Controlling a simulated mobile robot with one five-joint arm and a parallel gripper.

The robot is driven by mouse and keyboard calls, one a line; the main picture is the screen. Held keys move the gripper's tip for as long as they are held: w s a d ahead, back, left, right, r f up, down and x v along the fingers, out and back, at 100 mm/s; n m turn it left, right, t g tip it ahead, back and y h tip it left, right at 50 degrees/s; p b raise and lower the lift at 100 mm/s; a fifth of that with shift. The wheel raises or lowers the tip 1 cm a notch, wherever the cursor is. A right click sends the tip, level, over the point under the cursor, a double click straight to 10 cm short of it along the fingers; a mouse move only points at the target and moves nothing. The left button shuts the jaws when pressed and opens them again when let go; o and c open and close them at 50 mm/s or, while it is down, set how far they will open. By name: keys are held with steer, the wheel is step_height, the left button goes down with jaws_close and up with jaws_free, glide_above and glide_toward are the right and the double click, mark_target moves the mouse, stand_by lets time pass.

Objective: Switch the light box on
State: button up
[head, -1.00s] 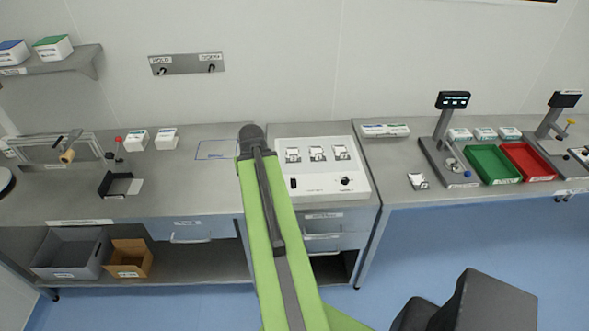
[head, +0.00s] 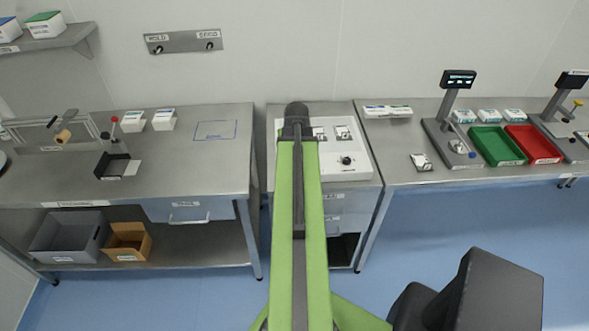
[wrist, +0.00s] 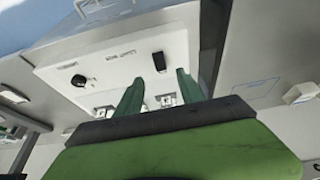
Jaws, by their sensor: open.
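The light box is a white panel (head: 358,168) on the bench, partly covered by my arm in the head view. It also fills the upper left of the wrist view (wrist: 120,68), seen upside down. A black rocker switch (wrist: 159,61) and a black round knob (wrist: 78,80) are on its face. The knob also shows in the head view (head: 346,160), where my arm hides the switch. My gripper (wrist: 160,75) is open, with its two green fingers apart and nothing between them. In the picture the switch lies just beyond the fingertips; contact cannot be told.
Small cards (head: 343,133) lie on the box's back part. The left bench (head: 215,165) is mostly clear beside a blue outlined rectangle. The right bench holds a green tray (head: 497,146), a red tray (head: 534,144) and stands with displays (head: 458,79).

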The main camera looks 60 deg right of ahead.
steer(key=b+x, duration=0.7)
steer(key=x, duration=0.2)
steer(key=shift+f, duration=0.4)
steer(key=shift+r, duration=0.1)
steer(key=shift+c, duration=0.2)
jaws_close()
